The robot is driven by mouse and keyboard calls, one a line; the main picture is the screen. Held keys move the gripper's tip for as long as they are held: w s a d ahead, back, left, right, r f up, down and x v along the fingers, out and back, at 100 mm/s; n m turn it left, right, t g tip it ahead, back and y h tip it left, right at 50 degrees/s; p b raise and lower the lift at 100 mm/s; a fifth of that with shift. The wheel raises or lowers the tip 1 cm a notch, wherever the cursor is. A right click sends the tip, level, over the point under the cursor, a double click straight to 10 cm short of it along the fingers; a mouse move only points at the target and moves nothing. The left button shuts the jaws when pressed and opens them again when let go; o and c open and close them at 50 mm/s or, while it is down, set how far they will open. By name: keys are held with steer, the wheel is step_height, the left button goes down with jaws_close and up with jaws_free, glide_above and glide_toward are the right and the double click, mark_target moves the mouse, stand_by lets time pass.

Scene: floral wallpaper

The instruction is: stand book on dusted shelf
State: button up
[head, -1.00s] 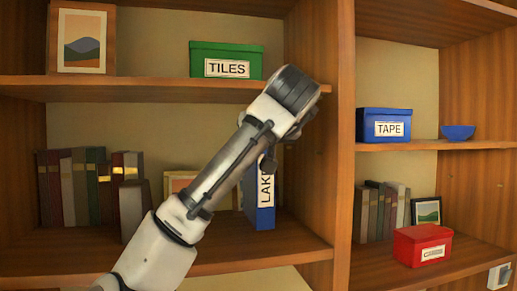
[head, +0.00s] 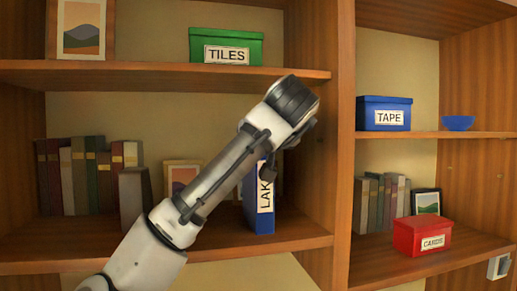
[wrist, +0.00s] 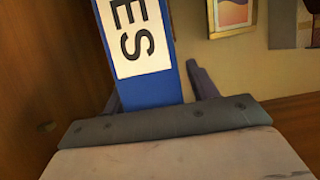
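The blue book (head: 260,222) has a white spine label; LAK reads in the head view, ES in the wrist view. It is upright in the lower left bay, near the shelf's front edge. I cannot tell whether its bottom touches the shelf (head: 215,253). In the head view, my arm hides part of the book and the fingers. I see no dust on the shelf.
Several books (head: 80,180) and a grey block (head: 133,195) stand to the left. A framed picture (head: 181,172) is behind my arm. The wooden divider (head: 345,150) is close on the right. The green TILES box (head: 250,45) stands on the shelf above.

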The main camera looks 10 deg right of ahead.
steer(key=shift+r, duration=0.3)
steer(key=b+v, duration=0.4)
steer(key=v, duration=0.8)
steer(key=shift+b, duration=0.4)
